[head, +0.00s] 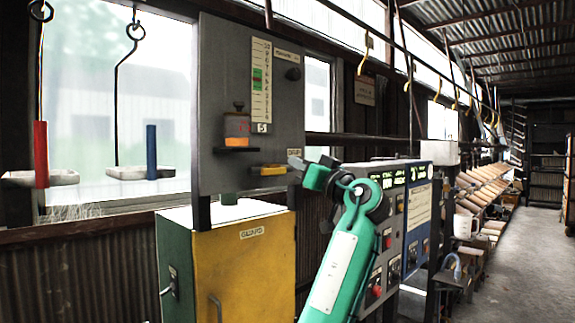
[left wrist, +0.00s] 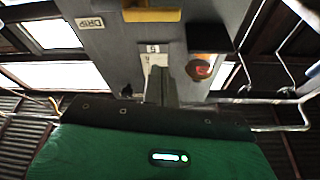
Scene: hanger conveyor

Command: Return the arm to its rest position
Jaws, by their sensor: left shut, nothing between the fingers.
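My left arm, teal-green, rises from the bottom middle of the head view. Its dark left gripper (head: 300,165) points left in front of the lower right edge of a grey panel (head: 222,75). The gripper is shut and empty. In the left wrist view its closed fingers (left wrist: 158,84) stand together before the panel, near a "5" label, touching nothing that I can make out. My right gripper is in neither view.
The panel carries an orange-and-grey cylinder (head: 236,126) on a dark ledge and a yellow ledge (head: 270,170). A yellow guard cabinet (head: 240,265) stands below. A control box (head: 395,215) is close behind my arm. Hooks hang at left with red and blue rods. The aisle at right is clear.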

